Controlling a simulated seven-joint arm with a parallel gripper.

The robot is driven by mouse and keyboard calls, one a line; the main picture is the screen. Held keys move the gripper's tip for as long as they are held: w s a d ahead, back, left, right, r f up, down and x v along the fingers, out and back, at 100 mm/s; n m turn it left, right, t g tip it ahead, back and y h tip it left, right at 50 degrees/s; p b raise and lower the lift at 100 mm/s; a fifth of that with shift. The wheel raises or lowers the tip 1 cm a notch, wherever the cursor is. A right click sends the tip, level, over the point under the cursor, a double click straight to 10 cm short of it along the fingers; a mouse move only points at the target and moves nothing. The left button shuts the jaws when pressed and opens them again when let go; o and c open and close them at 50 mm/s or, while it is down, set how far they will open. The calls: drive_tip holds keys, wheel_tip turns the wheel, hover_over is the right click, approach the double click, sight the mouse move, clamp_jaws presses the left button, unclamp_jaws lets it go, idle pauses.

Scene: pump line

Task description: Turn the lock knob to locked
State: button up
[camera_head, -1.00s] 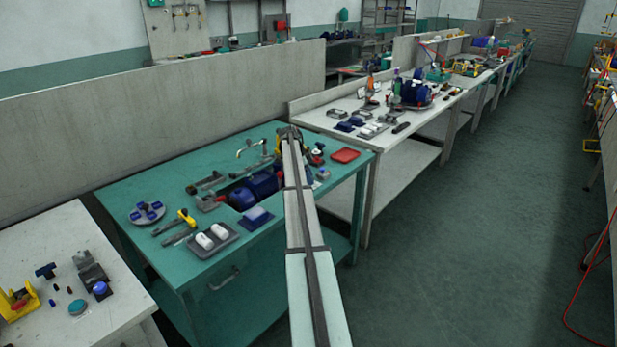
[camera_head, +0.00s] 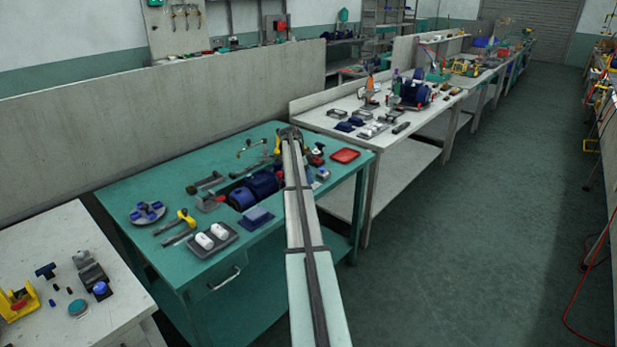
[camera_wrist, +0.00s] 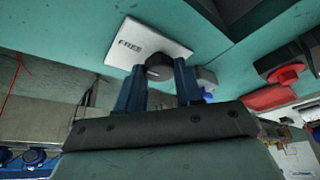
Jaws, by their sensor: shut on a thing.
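The lock knob (camera_wrist: 158,67) is a small dark round knob in the wrist view, set on a white plate (camera_wrist: 140,46) on the teal bench. The word FREE is printed on the plate to the left of the knob; I see no other marking. My gripper (camera_wrist: 158,76) has its two blue fingers on either side of the knob and is shut on it. The fingers and the gripper body hide the near part of the knob, so I cannot tell which way it points. In the head view my own arm covers the knob.
Right of the knob in the wrist view are a red knob on a dark body (camera_wrist: 287,73) and a red tray (camera_wrist: 268,98). In the head view the teal bench (camera_head: 130,185) also holds a blue motor (camera_head: 262,184) and a grey tray (camera_head: 222,243).

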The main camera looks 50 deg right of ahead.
drive_tip(key=shift+n, duration=0.3)
drive_tip(key=n, duration=0.1)
drive_tip(key=n+t+h, duration=0.1)
drive_tip(key=n, duration=0.1)
drive_tip(key=shift+s+a+n, duration=0.15)
drive_tip(key=shift+s+n, duration=0.05)
drive_tip(key=shift+n, duration=0.1)
drive_tip(key=n+t, duration=0.2)
drive_tip(key=n, duration=0.2)
drive_tip(key=shift+s+n, duration=0.1)
drive_tip(key=shift+n, duration=0.2)
drive_tip(key=n+t, duration=0.1)
drive_tip(key=n, duration=0.3)
drive_tip(key=shift+s+t, duration=0.1)
drive_tip(key=shift+t, duration=0.3)
drive_tip(key=n+t+y, duration=0.1)
drive_tip(key=n, duration=0.4)
drive_tip(key=shift+t, duration=0.3)
drive_tip(key=o, duration=1)
